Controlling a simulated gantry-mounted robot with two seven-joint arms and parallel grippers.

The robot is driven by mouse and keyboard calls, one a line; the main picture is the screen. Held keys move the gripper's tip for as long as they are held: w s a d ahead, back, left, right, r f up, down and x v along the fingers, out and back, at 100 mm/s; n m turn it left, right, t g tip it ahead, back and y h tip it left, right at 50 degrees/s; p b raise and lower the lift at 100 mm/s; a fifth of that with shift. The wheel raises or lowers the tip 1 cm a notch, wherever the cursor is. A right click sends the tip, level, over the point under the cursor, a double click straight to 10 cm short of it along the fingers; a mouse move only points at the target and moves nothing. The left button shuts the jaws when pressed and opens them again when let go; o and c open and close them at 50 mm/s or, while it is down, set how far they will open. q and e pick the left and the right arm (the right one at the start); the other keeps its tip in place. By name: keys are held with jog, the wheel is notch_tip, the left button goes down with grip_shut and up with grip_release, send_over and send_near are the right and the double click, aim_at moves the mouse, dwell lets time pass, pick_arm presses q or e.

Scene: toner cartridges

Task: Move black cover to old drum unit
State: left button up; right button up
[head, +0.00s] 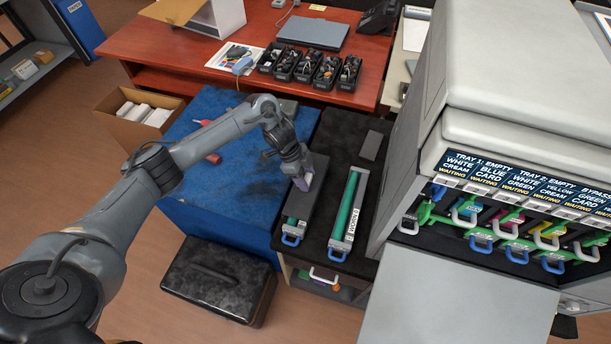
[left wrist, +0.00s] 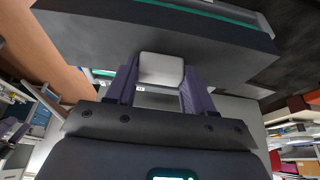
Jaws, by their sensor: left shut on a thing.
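My left gripper (head: 303,183) is shut on the long black cover (head: 317,172), above the black mat. In the left wrist view, the dark bar of the cover (left wrist: 150,42) spans the top, and a pale grey block sits between the purple fingers (left wrist: 158,88). Under and in front of the cover is a drum unit (head: 293,228) with a blue handle; most of it is hidden. I cannot tell if the cover touches it. A second drum unit (head: 347,212), with a bare green drum, blue handle and white label, lies to its right. My right gripper is not in view.
A dark grey block (head: 371,145) lies behind the second drum unit. The printer (head: 520,110), with several coloured cartridges, stands close on the right. A blue-covered table (head: 225,190) with red tools is left. A black case (head: 218,281) is on the floor.

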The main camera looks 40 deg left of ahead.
pick_arm(q)
jog(key=shift+f, duration=0.15)
jog(key=shift+f+b, duration=0.6)
jog(key=shift+f, duration=0.45)
jog(key=shift+f, duration=0.2)
jog(key=shift+f+b, duration=0.3)
jog(key=shift+f, duration=0.3)
jog(key=o, duration=1.1)
